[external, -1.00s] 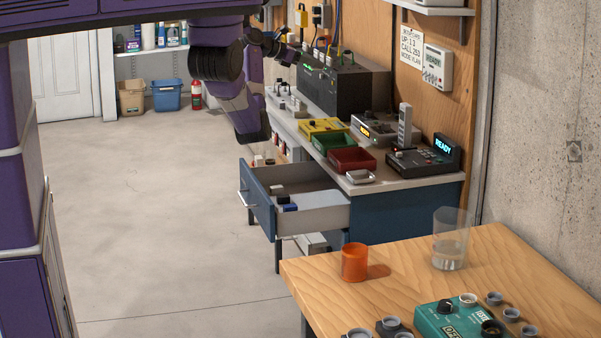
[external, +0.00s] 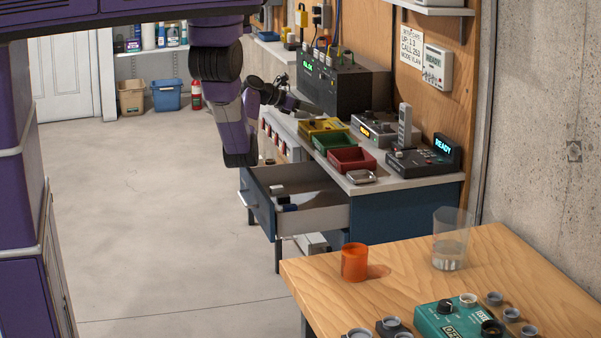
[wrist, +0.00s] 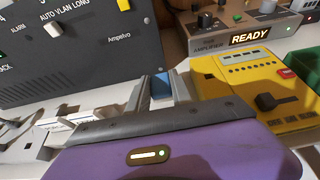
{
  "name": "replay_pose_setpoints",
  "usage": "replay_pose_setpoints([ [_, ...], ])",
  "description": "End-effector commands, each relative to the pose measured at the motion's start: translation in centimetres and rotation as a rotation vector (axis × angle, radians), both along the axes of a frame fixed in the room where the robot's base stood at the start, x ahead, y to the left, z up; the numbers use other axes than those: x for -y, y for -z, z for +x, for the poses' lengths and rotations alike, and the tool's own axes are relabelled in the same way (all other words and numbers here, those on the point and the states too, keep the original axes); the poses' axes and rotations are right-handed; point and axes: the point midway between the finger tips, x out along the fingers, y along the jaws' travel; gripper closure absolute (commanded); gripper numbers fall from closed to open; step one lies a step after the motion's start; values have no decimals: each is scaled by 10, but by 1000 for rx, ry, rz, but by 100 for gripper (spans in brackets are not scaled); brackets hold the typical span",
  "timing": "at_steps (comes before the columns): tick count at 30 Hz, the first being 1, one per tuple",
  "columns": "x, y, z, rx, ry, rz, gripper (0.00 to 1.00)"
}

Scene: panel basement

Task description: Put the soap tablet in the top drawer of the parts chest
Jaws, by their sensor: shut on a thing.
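My gripper (wrist: 162,94) is shut on a small blue thing (wrist: 161,84) in the wrist view. It may be the soap tablet, but only a sliver shows between the fingers. In the external view my gripper (external: 306,108) reaches over the bench, beside the dark box and the yellow meter, and what it holds is too small to make out. The parts chest (external: 400,210) is blue with a grey top. Its top drawer (external: 318,220) is pulled out, with a few dark and blue pieces (external: 287,203) inside.
The dark box (external: 345,85) and yellow meter (external: 324,126) flank my gripper. Green (external: 334,143) and red (external: 352,159) bins and a metal tin (external: 361,177) stand on the top. A wooden table with an orange cup (external: 354,262) is in front. The floor at left is clear.

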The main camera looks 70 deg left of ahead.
Motion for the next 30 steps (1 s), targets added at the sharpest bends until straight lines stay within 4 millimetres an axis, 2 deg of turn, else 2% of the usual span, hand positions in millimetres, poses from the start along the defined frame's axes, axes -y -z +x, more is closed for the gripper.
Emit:
replay_pose_setpoints([
  [3, 0, 20, 0, -2, 0, -3, 100],
  [6, 0, 28, 0, -2, 1, -2, 100],
  [17, 0, 31, 0, -1, 1, -1, 100],
  [18, 0, 31, 0, -1, 1, -1, 66],
  [20, 0, 31, 0, -1, 1, -1, 54],
  [30, 0, 30, 0, -1, 1, 0, 52],
])
